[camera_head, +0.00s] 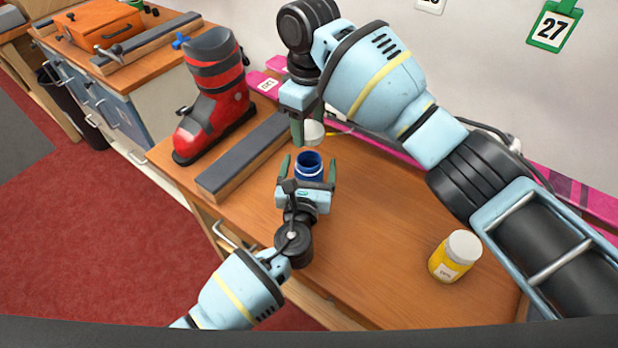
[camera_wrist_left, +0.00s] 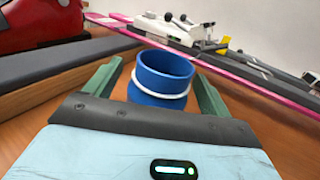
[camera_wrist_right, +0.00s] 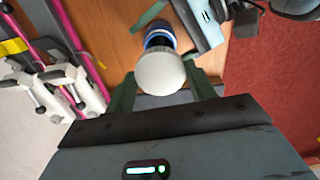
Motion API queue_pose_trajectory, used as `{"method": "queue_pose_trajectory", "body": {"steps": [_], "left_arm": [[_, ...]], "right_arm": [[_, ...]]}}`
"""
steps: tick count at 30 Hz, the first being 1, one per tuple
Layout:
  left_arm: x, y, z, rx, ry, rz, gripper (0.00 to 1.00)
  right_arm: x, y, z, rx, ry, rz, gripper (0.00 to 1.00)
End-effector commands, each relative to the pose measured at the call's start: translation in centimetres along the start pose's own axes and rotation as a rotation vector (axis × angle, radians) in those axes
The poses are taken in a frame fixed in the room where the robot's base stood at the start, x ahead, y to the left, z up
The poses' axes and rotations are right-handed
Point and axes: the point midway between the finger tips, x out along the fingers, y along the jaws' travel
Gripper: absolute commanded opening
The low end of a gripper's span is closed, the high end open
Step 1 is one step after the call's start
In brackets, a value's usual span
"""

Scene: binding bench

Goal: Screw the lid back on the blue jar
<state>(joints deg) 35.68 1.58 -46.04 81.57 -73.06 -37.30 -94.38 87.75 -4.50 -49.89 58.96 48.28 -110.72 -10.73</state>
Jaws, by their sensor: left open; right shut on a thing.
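The blue jar (camera_head: 309,166) stands open on the bench with no lid on it, and a white ring runs around its neck. It also shows in the left wrist view (camera_wrist_left: 160,80). My left gripper (camera_head: 308,170) is open, with one green finger on each side of the jar. In the left wrist view a gap shows between the jar and each finger. My right gripper (camera_head: 308,130) is shut on the white lid (camera_head: 313,133), which it holds above and slightly behind the jar. The lid also shows in the right wrist view (camera_wrist_right: 160,72), where it hides part of the jar.
A yellow jar with a white lid (camera_head: 455,256) stands at the bench's right. A red ski boot (camera_head: 213,95) and a long dark-topped block (camera_head: 243,155) are left of the blue jar. Ski bindings lie along the wall. The bench front between the two jars is clear.

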Motion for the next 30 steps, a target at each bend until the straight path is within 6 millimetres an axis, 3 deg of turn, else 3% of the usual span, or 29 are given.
{"method": "queue_pose_trajectory", "body": {"steps": [5,20,25,30], "left_arm": [[0.0,0.0,0.0,0.000,0.000,0.000,0.81],[0.0,0.0,0.0,0.000,0.000,0.001,0.16],[0.0,0.0,0.0,0.000,0.000,0.001,0.16],[0.0,0.0,0.0,0.000,0.000,0.001,0.16]], "right_arm": [[0.0,0.0,0.0,0.000,0.000,0.000,0.31],[0.0,0.0,0.0,0.000,0.000,0.000,0.31],[0.7,0.0,0.0,0.000,-0.002,-0.002,0.31],[2.7,0.0,0.1,0.000,-0.003,-0.002,0.31]]}}
